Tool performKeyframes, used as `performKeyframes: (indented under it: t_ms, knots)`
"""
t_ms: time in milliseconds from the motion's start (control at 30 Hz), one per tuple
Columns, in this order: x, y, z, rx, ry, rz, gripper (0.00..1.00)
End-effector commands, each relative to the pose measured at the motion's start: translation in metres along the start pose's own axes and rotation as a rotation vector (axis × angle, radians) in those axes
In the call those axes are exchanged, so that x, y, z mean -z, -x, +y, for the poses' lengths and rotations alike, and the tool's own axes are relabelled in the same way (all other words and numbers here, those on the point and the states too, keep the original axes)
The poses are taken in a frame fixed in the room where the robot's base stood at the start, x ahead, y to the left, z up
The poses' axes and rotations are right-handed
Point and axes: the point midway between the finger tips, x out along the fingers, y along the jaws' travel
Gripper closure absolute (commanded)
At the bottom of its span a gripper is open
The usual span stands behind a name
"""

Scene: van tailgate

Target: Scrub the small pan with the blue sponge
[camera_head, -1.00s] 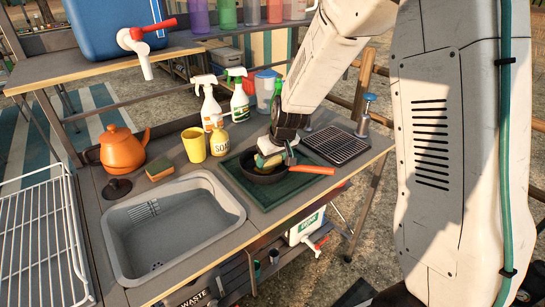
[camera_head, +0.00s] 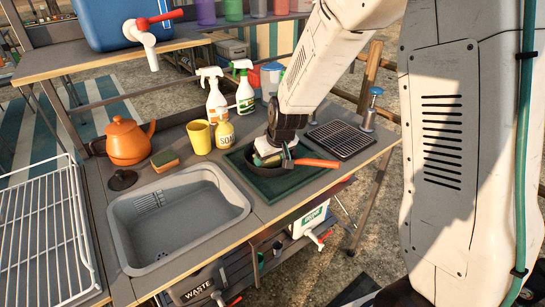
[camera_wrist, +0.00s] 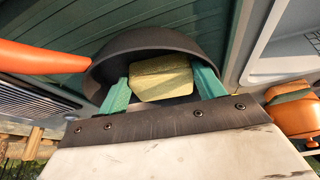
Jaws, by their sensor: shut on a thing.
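My gripper (camera_wrist: 162,90) has teal fingers shut on a sponge block (camera_wrist: 163,76). The block looks yellow-olive in the wrist view, not blue. It sits inside the small dark pan (camera_wrist: 135,43), low against the pan's bottom; I cannot tell whether it presses on it. In the head view my gripper (camera_head: 270,158) points down into the pan (camera_head: 281,174), which rests on a dark green mat (camera_head: 262,188). The pan's orange handle (camera_head: 318,163) points right. The gripper hides part of the pan's inside.
A grey sink basin (camera_head: 185,215) is left of the mat. An orange-and-green sponge (camera_head: 165,158), yellow cup (camera_head: 200,137), soap bottle (camera_head: 224,134) and orange kettle (camera_head: 127,142) stand behind it. Spray bottles (camera_head: 216,98) are behind the pan. A black grate (camera_head: 341,139) lies right.

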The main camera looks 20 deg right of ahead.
Motion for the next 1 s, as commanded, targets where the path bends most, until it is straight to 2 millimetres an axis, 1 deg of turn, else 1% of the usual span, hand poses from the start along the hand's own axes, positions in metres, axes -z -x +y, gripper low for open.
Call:
performKeyframes:
  t_ms: [67,300,467,833,1000]
  knots:
    - [-0.001,-0.002,0.002,0.000,0.001,-0.005,0.51]
    - [0.007,-0.004,0.022,-0.001,-0.004,-0.005,0.51]
    - [0.011,-0.005,0.032,-0.001,-0.003,-0.005,0.51]
    - [0.013,-0.005,0.033,0.000,0.001,-0.004,0.51]
    - [0.019,0.008,0.033,0.001,0.000,-0.001,0.51]
